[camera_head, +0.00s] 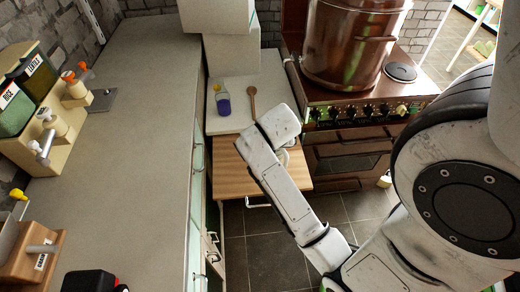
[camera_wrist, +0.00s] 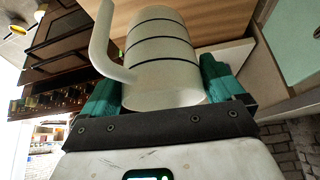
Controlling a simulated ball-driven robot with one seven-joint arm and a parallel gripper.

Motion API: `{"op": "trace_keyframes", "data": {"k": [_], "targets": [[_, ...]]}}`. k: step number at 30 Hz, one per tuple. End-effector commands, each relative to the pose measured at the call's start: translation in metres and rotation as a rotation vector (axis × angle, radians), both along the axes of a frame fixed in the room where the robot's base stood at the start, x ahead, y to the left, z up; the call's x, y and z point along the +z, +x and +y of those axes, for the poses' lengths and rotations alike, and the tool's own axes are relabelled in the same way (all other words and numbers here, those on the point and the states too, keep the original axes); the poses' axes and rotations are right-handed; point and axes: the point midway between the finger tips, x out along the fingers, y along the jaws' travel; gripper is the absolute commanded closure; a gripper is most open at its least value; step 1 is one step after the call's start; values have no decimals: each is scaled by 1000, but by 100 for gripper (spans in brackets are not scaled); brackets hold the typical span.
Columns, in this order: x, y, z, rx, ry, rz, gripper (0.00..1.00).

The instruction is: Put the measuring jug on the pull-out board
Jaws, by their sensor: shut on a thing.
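The measuring jug (camera_wrist: 163,60) is white with dark bands around it, and its handle (camera_wrist: 105,40) is at the left in the wrist view. My gripper (camera_wrist: 160,88) has green fingers on both sides of the jug and is shut on it. In the head view my arm hides most of the jug; a small pale part (camera_head: 283,158) shows beside the arm. The pull-out board (camera_head: 236,172) is pale striped wood below the worktop. The jug is over the board; I cannot tell whether it touches it.
A jar with purple contents (camera_head: 223,104) and a wooden spoon (camera_head: 252,101) are on the worktop behind the board. A stove with a large copper pot (camera_head: 345,45) stands at the right. A long grey counter (camera_head: 140,150) with dispensers runs along the left. Tiled floor is in front.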

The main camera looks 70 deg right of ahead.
Motion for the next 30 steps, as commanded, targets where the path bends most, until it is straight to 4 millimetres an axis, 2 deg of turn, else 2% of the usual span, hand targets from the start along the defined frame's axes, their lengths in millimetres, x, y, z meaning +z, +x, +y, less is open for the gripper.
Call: {"op": "trace_keyframes", "data": {"k": [2, 6, 10, 17, 24, 30], "targets": [[-7, 15, -10, 0, 0, 1, 50], [-34, 30, -21, -1, 0, 2, 50], [-50, 42, -29, 0, -1, 1, 50], [-64, 52, -35, -1, -2, 0, 50], [-92, 51, -35, -1, 0, 0, 50], [-95, 52, -35, 0, -2, -2, 50]]}}
